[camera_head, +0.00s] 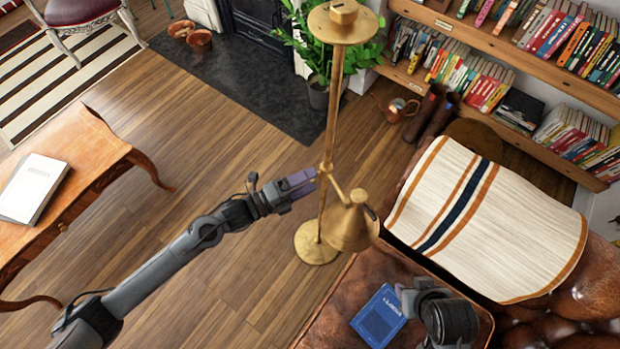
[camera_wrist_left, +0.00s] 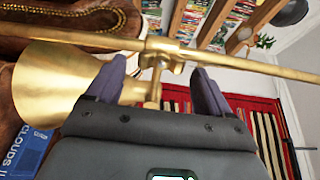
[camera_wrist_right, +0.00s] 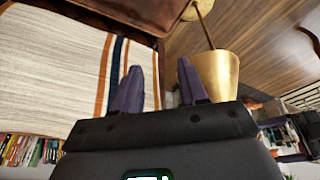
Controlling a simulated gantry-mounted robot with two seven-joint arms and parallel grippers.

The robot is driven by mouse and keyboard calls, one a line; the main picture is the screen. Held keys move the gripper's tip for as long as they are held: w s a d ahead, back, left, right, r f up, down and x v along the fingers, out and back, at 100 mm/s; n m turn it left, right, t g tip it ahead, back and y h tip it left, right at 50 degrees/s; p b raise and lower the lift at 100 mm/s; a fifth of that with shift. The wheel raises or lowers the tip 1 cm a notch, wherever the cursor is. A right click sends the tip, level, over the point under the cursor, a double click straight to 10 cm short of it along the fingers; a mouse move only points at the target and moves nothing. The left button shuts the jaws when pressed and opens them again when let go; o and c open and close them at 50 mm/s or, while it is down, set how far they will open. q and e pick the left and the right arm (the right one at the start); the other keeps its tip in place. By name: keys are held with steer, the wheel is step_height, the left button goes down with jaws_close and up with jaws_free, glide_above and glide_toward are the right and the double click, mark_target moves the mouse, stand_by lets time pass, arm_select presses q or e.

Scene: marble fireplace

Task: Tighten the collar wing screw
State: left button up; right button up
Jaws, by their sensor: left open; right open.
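A brass floor lamp (camera_head: 332,110) stands upright on a round base (camera_head: 316,244). Its collar (camera_head: 326,168) sits partway up the pole, with a short arm to a cone shade (camera_head: 350,228). My left gripper (camera_head: 300,183) is open, its purple fingertips just left of the collar. In the left wrist view, the fingers (camera_wrist_left: 157,75) stand on either side of the brass collar fitting (camera_wrist_left: 160,66); the wing screw is too small to make out clearly, and contact cannot be told. My right gripper (camera_head: 405,292) is open and empty, apart from the shade (camera_wrist_right: 218,75) in the right wrist view.
A brown leather ottoman holding a blue book (camera_head: 379,317) lies below the right gripper. A leather seat with a striped throw (camera_head: 480,220) is at right. A wooden desk (camera_head: 85,165) is at left. Bookshelves and a potted plant (camera_head: 320,50) stand behind; floor left of the lamp is clear.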

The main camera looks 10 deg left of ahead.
arm_select(q)
steer(key=v, duration=0.9)
steer(key=shift+s+a+p, duration=0.2)
steer(key=shift+p, duration=0.25)
